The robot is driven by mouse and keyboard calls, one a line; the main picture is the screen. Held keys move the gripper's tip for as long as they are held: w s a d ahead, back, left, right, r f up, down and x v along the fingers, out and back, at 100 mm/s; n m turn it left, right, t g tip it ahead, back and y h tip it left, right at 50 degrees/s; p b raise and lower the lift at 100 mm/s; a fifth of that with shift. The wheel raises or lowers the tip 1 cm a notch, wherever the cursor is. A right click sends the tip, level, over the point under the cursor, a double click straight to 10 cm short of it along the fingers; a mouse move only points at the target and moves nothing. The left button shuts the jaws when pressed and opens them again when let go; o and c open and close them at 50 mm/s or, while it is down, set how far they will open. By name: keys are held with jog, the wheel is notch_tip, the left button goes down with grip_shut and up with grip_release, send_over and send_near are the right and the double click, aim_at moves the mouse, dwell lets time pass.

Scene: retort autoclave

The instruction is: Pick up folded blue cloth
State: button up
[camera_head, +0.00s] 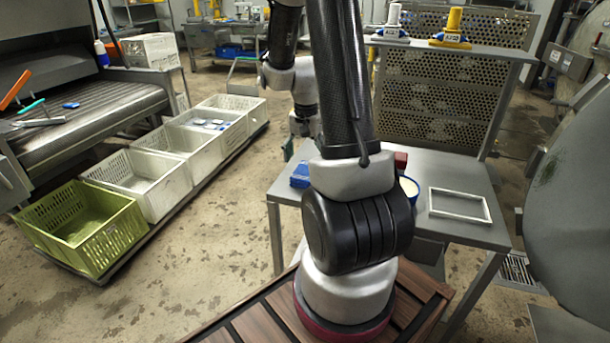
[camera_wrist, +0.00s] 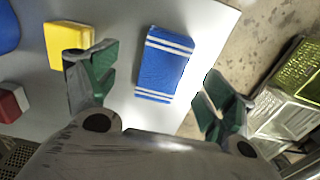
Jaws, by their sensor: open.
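The folded blue cloth (camera_wrist: 164,66) has white stripes near its ends and lies flat on the grey table near its edge. In the head view its blue edge (camera_head: 300,175) shows at the table's left side, partly hidden by my arm. My gripper (camera_wrist: 158,84) is open and empty in the wrist view. Its two green-padded fingers stand apart, with the cloth in the gap between them as seen from above. I cannot tell the exact height above the cloth.
A yellow block (camera_wrist: 66,42) lies left of the cloth, close to one finger. A red and white item (camera_wrist: 13,103) is further left. The table (camera_head: 450,181) also holds a white frame (camera_head: 459,205) and a blue tub (camera_head: 410,190). Crates (camera_head: 84,226) stand on the floor at left.

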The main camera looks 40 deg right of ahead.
aim_at(304, 172)
jog(key=f, duration=0.3)
jog(key=w+f, duration=0.1)
jog(key=f, duration=0.1)
jog(key=shift+f, duration=0.2)
jog(key=c, duration=1)
